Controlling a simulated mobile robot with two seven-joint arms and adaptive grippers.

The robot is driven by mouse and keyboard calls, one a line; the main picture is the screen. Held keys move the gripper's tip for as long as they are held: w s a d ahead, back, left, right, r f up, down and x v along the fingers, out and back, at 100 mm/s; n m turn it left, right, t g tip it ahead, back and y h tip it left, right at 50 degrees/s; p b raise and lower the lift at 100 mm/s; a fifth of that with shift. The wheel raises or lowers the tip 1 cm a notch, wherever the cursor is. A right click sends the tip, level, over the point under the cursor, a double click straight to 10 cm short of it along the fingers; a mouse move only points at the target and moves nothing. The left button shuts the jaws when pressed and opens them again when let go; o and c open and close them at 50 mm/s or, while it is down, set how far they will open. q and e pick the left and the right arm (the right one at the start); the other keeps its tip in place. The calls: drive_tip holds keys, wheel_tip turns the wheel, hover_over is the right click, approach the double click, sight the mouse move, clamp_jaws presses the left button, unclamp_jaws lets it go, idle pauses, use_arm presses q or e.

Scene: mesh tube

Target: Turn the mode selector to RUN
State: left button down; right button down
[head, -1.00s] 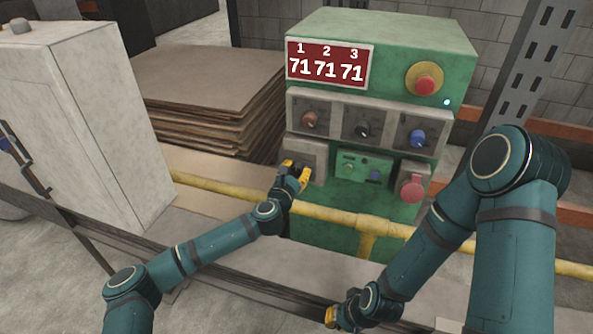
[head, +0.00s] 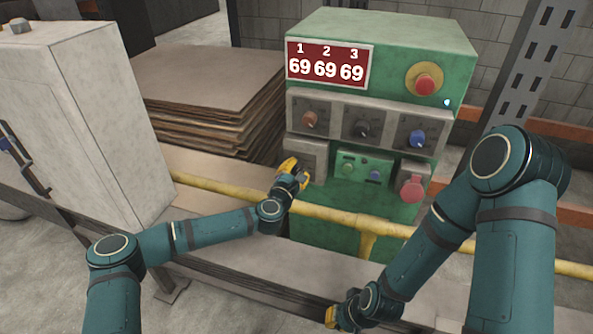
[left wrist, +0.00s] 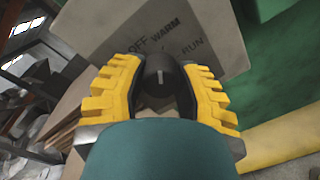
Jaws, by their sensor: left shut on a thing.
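The mode selector is a dark round knob (left wrist: 160,72) on a pale grey plate marked OFF, WARM and RUN. Its short white line points up in the left wrist view, roughly toward WARM. The plate (head: 308,152) is at the lower left of the green machine in the head view; there my gripper hides the knob. My left gripper (head: 292,175) is shut on the knob, one yellow finger on each side, as the left wrist view (left wrist: 163,90) shows. My right gripper (head: 334,316) is low at the bottom edge, away from the machine, its fingers mostly hidden.
The green machine (head: 390,35) has a red display (head: 327,65) reading 69 three times, a row of three knobs and red buttons. A yellow rail (head: 335,216) crosses in front. A pale cabinet (head: 90,120) stands left; stacked sheets (head: 205,90) lie behind.

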use_arm(q)
drive_tip(key=m, duration=0.5)
drive_tip(key=shift+r+y, duration=0.15)
drive_tip(key=shift+y, duration=0.25)
drive_tip(key=m, duration=0.5)
drive_tip(key=shift+m, duration=0.3)
drive_tip(key=c, duration=0.6)
unclamp_jaws()
